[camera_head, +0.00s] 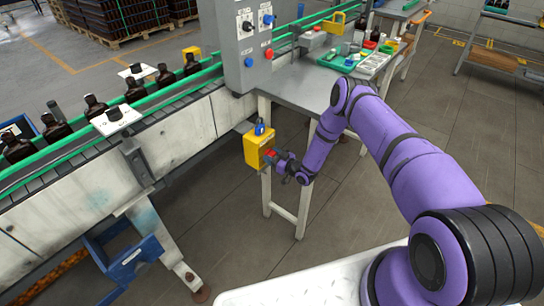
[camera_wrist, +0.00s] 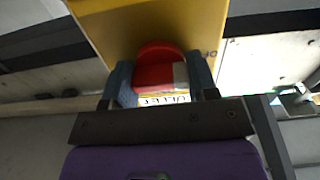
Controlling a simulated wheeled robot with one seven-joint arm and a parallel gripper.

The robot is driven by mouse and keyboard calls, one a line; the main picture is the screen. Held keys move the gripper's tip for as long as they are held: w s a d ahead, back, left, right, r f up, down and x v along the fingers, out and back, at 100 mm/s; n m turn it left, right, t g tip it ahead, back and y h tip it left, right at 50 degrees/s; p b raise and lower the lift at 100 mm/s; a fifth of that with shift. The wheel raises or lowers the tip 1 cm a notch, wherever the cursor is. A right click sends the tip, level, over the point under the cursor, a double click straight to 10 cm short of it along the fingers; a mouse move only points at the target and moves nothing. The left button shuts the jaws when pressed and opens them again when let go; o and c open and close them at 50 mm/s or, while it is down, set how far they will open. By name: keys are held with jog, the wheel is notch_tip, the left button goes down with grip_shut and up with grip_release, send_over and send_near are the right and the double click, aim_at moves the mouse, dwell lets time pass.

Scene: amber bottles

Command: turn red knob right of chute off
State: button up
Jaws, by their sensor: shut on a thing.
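A yellow box (camera_head: 257,148) is mounted by the near leg of the grey bench, with a red knob (camera_head: 269,154) on its face. My gripper (camera_head: 276,157) is at the knob. In the wrist view, the red knob (camera_wrist: 158,66) sits between the two blue-grey fingers of my gripper (camera_wrist: 161,80), which are shut on its sides. A white mark (camera_wrist: 181,75) shows on the knob's lower right. The letters "OF" show on the yellow face (camera_wrist: 150,22) right of the knob; a label below it is partly hidden. I cannot tell which part is the chute.
A blue item (camera_head: 260,129) stands on top of the yellow box. A grey control panel (camera_head: 236,45) with other knobs rises above. The conveyor (camera_head: 170,122) with amber bottles runs along the left. Open floor (camera_head: 465,135) lies to the right.

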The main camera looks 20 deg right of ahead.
jog(key=shift+s+f, duration=0.1)
jog(key=o, duration=0.9)
jog(key=v, duration=1.1)
